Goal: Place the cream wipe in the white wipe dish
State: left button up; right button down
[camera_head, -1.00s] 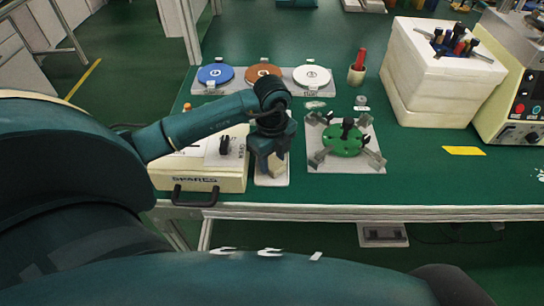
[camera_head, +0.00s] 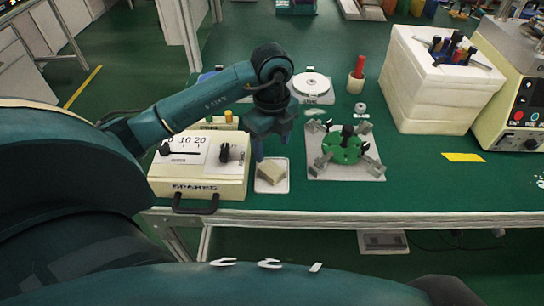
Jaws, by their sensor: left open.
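The cream wipe (camera_head: 271,173) is a small folded tan pad. It lies in the shallow white wipe dish (camera_head: 272,188), inside its rim and turned a little against its sides. My left gripper (camera_head: 271,145) hangs above and behind the wipe, with its fingers apart and nothing seen between them. It looks clear of the wipe. My right gripper is not in view.
A cream SPARES box (camera_head: 202,191) stands close left of the dish. A grey plate with a green disc (camera_head: 343,148) and metal clamps is to the right. Farther back are a white disc (camera_head: 312,82), a red-handled tool in a cup (camera_head: 356,83) and a white block (camera_head: 435,95).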

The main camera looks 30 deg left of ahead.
pick_arm(q)
notch_tip(320, 180, up, 4)
jog(key=shift+r, duration=0.1)
dwell(0.5)
